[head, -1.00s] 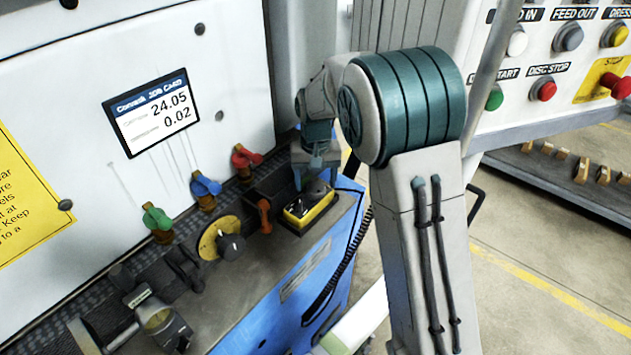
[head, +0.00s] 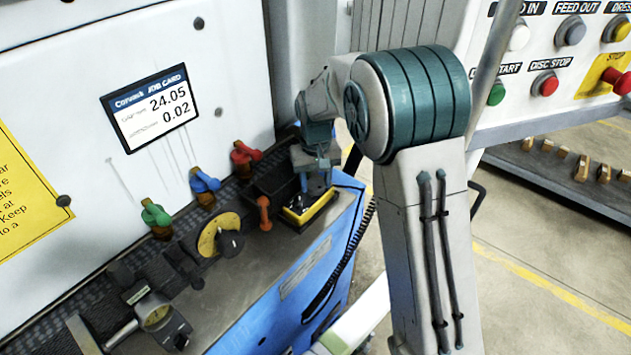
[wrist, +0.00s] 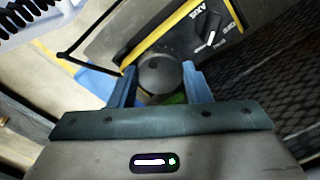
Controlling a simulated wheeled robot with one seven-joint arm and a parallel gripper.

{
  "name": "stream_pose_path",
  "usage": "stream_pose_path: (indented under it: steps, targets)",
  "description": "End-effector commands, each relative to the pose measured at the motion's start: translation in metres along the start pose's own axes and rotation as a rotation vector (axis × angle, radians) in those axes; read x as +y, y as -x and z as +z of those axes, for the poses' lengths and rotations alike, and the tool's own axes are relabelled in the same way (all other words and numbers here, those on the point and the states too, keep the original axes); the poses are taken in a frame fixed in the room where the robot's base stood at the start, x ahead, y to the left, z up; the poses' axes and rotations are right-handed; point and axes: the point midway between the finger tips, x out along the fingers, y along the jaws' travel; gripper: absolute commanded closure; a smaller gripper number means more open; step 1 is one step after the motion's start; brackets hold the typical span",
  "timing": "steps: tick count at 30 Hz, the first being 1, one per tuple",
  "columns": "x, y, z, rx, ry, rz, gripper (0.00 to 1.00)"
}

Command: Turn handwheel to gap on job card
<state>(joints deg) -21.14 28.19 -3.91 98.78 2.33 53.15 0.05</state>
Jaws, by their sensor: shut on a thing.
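The job card (head: 150,107) on the white panel in the head view reads 24.05 and 0.02; its small labels are hard to read. A yellow-edged black control box (head: 318,210) sits on the blue machine's near corner, partly hidden by my gripper (head: 316,186). In the wrist view the box (wrist: 180,22) shows a selector marked AXIS. The dark round handwheel (wrist: 158,72) lies between the blue fingers of my gripper (wrist: 160,84), which is shut on it.
A yellow dial with a black knob (head: 230,243) and an orange lever (head: 264,212) stand left of the box. Green (head: 155,215), blue (head: 205,182) and red (head: 244,153) valves line the panel. A button panel (head: 560,45) is at the right. A coiled cable hangs nearby.

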Motion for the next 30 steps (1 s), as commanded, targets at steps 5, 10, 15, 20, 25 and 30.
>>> stream_pose_path:
  steps: [5, 10, 15, 20, 25, 30]
  targets:
    - [0.0004, -0.0005, -0.0005, 0.002, 0.162, 0.0, 0.79]
    - [0.0004, 0.0004, -0.0004, 0.002, 0.23, 0.001, 0.79]
    - [0.0001, 0.0008, -0.0004, 0.002, 0.234, 0.001, 0.79]
    - [0.0, 0.0008, -0.0005, 0.002, 0.233, 0.001, 0.42]
    - [0.0, 0.0006, -0.0004, 0.001, 0.233, 0.001, 0.34]
    - [-0.0001, 0.0017, -0.0004, 0.002, 0.232, 0.0, 0.34]
